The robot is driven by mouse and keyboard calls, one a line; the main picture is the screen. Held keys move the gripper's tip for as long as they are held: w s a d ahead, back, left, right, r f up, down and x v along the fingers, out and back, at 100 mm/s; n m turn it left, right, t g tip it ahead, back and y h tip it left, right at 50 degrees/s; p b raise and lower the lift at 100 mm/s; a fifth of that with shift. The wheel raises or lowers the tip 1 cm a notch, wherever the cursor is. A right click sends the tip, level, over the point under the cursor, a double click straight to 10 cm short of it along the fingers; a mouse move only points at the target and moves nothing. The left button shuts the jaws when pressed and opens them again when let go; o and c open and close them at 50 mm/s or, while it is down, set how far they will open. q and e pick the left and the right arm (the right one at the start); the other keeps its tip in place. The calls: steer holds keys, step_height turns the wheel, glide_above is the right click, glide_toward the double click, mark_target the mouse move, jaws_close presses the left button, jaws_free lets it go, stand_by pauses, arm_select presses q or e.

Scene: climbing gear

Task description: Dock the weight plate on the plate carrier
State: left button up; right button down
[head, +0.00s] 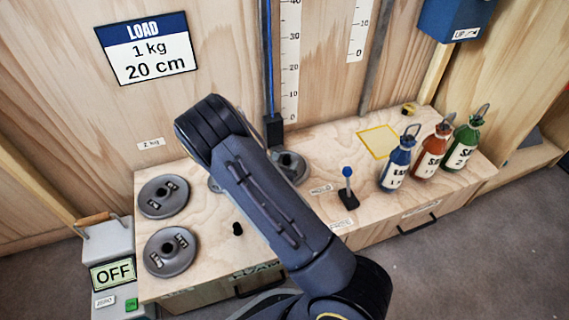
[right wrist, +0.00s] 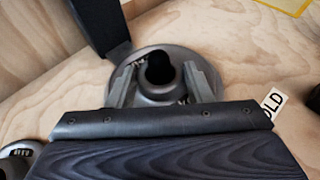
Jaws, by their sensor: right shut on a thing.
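A grey round weight plate (right wrist: 140,63) fills the middle of the right wrist view, with a dark round centre. My right gripper (right wrist: 160,82) has its two fingers on either side of the raised hub and is shut on it. In the head view this plate (head: 297,167) shows partly beside my right arm, which hides the gripper. The plate is close to the wooden top; I cannot tell whether it touches. A dark block (head: 274,131) hangs on a blue line just behind it, possibly the plate carrier. My left gripper is not in view.
Two grey plates (head: 164,196) (head: 170,252) lie at the left, and another (right wrist: 20,160) partly shows near my gripper. A blue-knobbed lever (head: 348,187) and several filled bottles (head: 399,160) stand to the right. A sign (head: 148,48) reads 1 kg, 20 cm.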

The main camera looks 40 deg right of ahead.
steer(key=c, duration=1)
jaws_free()
steer(key=shift+f, duration=0.1)
steer(key=shift+p+v, duration=1.1)
steer(key=shift+v, duration=1.75)
steer(key=shift+p+v, duration=0.9)
steer(key=shift+v, duration=1.75)
